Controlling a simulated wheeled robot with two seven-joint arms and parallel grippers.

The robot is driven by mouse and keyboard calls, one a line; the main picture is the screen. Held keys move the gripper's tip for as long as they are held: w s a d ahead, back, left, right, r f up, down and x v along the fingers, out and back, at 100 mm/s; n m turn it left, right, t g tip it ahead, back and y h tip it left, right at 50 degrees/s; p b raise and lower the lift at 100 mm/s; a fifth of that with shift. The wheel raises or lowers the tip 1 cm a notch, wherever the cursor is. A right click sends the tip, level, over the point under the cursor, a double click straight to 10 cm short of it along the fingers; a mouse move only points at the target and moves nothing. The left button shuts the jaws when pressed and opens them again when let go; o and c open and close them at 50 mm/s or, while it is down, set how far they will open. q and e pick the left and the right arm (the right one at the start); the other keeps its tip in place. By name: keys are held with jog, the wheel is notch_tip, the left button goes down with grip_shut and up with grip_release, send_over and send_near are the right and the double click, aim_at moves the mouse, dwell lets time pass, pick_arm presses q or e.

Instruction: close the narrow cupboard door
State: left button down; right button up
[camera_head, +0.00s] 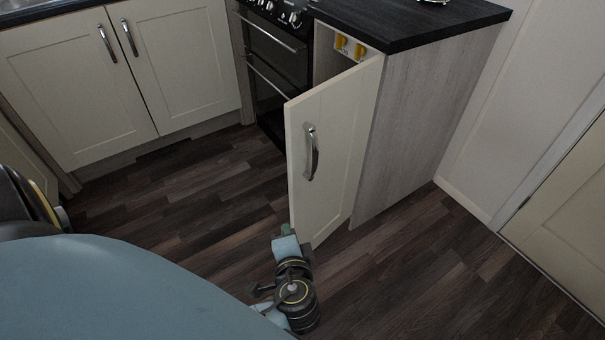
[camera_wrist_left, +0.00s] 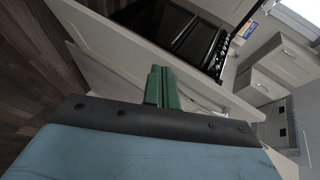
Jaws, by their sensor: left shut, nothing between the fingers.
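The narrow cupboard door (camera_head: 335,140) is cream with a curved metal handle (camera_head: 311,153). It stands open, swung out from the grey wood-look cupboard at the end of the counter. My left gripper (camera_head: 286,230) is low, by the door's bottom free corner, with its green fingers shut and empty. In the left wrist view the shut fingers (camera_wrist_left: 162,86) point toward a pale panel, which looks like the door (camera_wrist_left: 120,48). I cannot tell whether the fingertips touch it. My right gripper is not in view.
The oven (camera_head: 275,70) is left of the open cupboard. Cream double cupboards (camera_head: 75,85) stand further left. The cupboard's side panel (camera_head: 415,125) and a wall are to the right. The dark wood floor (camera_head: 180,195) is clear. Yellow items (camera_head: 341,42) show inside the cupboard.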

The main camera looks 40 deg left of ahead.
pick_arm(q)
jog(key=w+d+r+m+t+y, duration=0.1)
jog(key=w+d+r+m+t, duration=0.2)
jog(key=d+r+m+t, duration=0.15)
jog(key=b, duration=0.2)
send_near(302, 162)
jog(key=w, duration=0.3)
jog(key=shift+w+d+n+t, duration=0.25)
jog(key=shift+w+d, duration=0.15)
jog(key=a, duration=0.3)
jog(key=shift+w+a, duration=0.2)
jog(key=shift+w, duration=0.2)
jog(key=shift+w+a, duration=0.1)
jog(key=shift+a, duration=0.3)
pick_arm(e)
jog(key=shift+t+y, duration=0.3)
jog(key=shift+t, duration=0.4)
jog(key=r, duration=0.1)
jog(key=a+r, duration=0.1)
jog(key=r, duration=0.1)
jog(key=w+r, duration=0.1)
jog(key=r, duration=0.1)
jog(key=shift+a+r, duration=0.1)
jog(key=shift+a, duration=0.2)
pick_arm(q)
jog(key=shift+a, duration=0.1)
